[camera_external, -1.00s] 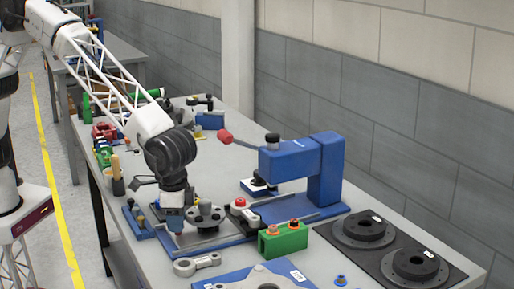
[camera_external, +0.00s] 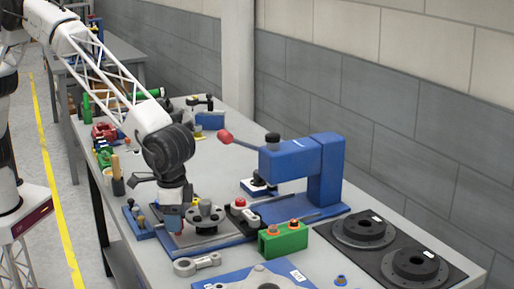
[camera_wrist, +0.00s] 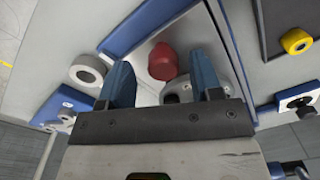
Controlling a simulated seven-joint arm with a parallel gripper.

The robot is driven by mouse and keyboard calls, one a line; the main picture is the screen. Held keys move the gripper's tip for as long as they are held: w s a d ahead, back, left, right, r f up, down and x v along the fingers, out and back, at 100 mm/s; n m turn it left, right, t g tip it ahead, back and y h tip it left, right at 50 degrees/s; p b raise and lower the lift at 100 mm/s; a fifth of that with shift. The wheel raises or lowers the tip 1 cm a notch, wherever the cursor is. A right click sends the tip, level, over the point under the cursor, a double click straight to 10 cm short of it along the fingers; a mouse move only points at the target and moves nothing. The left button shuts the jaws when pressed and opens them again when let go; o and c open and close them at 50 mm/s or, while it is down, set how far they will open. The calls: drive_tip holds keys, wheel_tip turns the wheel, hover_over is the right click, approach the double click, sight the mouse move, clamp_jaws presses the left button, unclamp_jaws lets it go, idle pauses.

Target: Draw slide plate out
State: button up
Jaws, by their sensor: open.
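In the wrist view, a red rounded knob (camera_wrist: 162,62) stands between the two blue fingers of my gripper (camera_wrist: 161,70), over a light grey plate that looks like the slide plate (camera_wrist: 143,62). The fingers are open, with visible gaps to the knob. A grey part with a hole (camera_wrist: 178,93) lies close by, partly hidden by the right finger. In the external view, my gripper (camera_external: 172,224) is low at the left end of the grey plate in its blue base (camera_external: 213,250). The fingertips and the knob between them are not clear there.
A dark round flange (camera_external: 205,214) is close right of my gripper. A block with a red button (camera_external: 240,203), a green block (camera_external: 284,239) and the blue press (camera_external: 325,170) stand further right. A grey link (camera_external: 197,264) lies in front.

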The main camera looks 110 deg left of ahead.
drive_tip(key=shift+d+r, duration=0.15)
drive_tip(key=shift+r, duration=3.3)
drive_tip(key=shift+s+a+r, duration=0.25)
drive_tip(key=shift+s+r, duration=0.15)
drive_tip(key=shift+r, duration=0.05)
drive_tip(key=s+a+r+m, duration=0.1)
drive_tip(key=s+a+r, duration=0.4)
drive_tip(key=s, duration=0.5)
drive_tip(key=s+a+r+t, duration=0.1)
drive_tip(key=s+a+r, duration=0.35)
drive_tip(key=s, duration=0.55)
drive_tip(key=s+a+r+m, duration=0.1)
drive_tip(key=s+a+r, duration=0.4)
drive_tip(key=s, duration=0.4)
drive_tip(key=s+a+f+m+t, duration=0.1)
drive_tip(key=s+a+f, duration=0.1)
drive_tip(key=s, duration=1.4)
drive_tip(key=s+a+f, duration=0.2)
drive_tip(key=s+a, duration=0.1)
drive_tip(key=s, duration=1.3)
drive_tip(key=shift+s+a+f+m+t+h, duration=0.15)
drive_tip(key=shift+s+a+m+t+h, duration=0.15)
drive_tip(key=shift+a+m+t, duration=0.1)
drive_tip(key=shift+w, duration=0.1)
